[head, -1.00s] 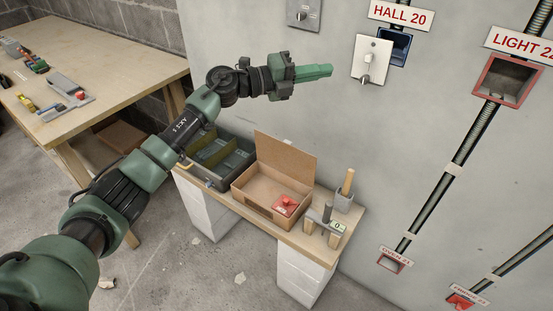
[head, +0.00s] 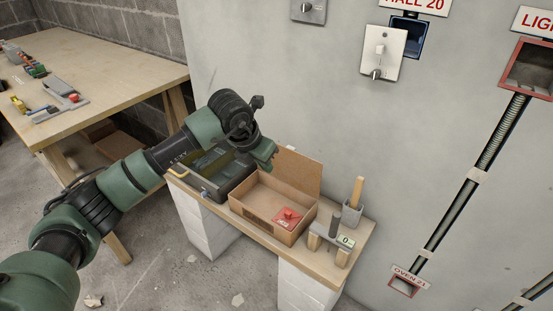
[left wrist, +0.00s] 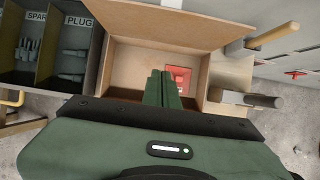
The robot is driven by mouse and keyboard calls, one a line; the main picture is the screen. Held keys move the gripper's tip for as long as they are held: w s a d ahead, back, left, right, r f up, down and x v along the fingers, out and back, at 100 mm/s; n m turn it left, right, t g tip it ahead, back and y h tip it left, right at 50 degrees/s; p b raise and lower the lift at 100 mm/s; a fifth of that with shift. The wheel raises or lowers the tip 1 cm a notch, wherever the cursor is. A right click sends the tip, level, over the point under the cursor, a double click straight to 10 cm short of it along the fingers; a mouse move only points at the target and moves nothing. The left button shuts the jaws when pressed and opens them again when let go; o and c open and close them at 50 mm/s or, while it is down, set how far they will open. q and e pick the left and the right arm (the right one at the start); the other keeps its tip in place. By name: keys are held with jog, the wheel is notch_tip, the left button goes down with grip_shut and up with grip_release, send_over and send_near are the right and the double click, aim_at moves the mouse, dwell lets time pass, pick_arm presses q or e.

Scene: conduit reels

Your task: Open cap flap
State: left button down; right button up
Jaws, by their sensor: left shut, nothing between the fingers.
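A brown cardboard box (head: 285,237) stands on the small bench, its flap (head: 298,172) raised and leaning back. A red square piece (head: 287,217) lies inside at the right; it also shows in the left wrist view (left wrist: 181,75). My left gripper (head: 268,161) points downward near the back left of the box. In the left wrist view my left gripper (left wrist: 162,88) has its green fingers pressed together, empty, over the box interior, with the raised flap (left wrist: 150,22) beyond them. I cannot tell from these views whether the fingers touch the box. My right gripper is out of view.
A dark divided tray (head: 218,178) with spare plugs stands left of the box. The wall holds a switch plate (head: 385,52) and open outlet boxes.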

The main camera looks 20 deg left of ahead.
aim_at(289, 164)
pick_arm(q)
jog(key=w, duration=0.1)
jog(key=w+d, duration=0.1)
jog(key=w, duration=0.1)
jog(key=w+f, duration=0.1)
jog(key=shift+w+d, duration=0.25)
jog(key=shift+d, duration=0.05)
